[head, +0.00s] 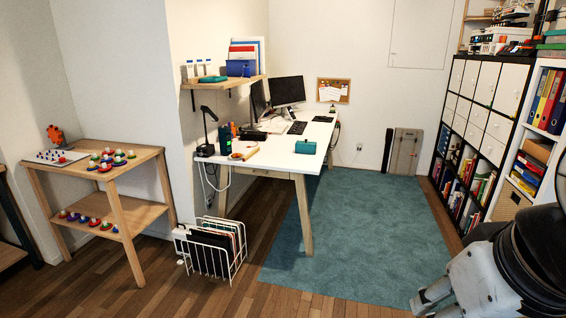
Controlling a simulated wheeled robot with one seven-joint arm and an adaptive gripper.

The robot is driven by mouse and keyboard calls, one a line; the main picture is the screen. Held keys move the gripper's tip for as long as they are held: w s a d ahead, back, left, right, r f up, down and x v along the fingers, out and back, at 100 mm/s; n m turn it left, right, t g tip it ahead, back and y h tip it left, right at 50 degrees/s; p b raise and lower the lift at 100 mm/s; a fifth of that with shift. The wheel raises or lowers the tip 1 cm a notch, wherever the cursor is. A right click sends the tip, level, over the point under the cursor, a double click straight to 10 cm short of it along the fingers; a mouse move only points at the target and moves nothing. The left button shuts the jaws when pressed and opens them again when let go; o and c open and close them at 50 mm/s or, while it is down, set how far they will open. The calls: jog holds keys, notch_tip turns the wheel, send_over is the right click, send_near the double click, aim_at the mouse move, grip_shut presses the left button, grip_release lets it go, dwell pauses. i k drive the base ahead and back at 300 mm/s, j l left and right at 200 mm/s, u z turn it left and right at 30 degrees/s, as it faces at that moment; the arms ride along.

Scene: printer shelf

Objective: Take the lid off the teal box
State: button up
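The teal box (305,146) is small and sits on the white desk (275,158), near its front right edge. Its top looks closed, with a lighter mark on the front; the seam of the lid is too small to make out. My gripper (421,302) is at the lower right of the head view, partly cut off by the frame's bottom edge. It is over the floor side of the room, well away from the box and touching nothing that I can see. Its fingers are too unclear to tell their opening.
A black lamp (208,130), monitors (287,91) and papers stand on the desk left of and behind the box. A wire file rack (215,248) stands on the floor before the desk. The teal rug (350,230) is clear. Shelves (490,110) line the right.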

aim_at(302, 150)
jog(key=i+l, duration=0.15)
jog(key=i, duration=0.45)
jog(key=i+l, duration=0.15)
jog(key=i, duration=0.4)
jog(key=i+l, duration=0.2)
jog(key=i, duration=0.4)
jog(key=i+l, duration=0.15)
jog(key=i, duration=0.4)
jog(key=i+l+u, duration=0.1)
jog(key=i, duration=0.5)
jog(key=i+l, duration=0.25)
jog(key=i, duration=0.3)
jog(key=i+l, duration=0.2)
jog(key=i, duration=0.4)
jog(key=i+l, duration=0.2)
jog(key=i, duration=0.35)
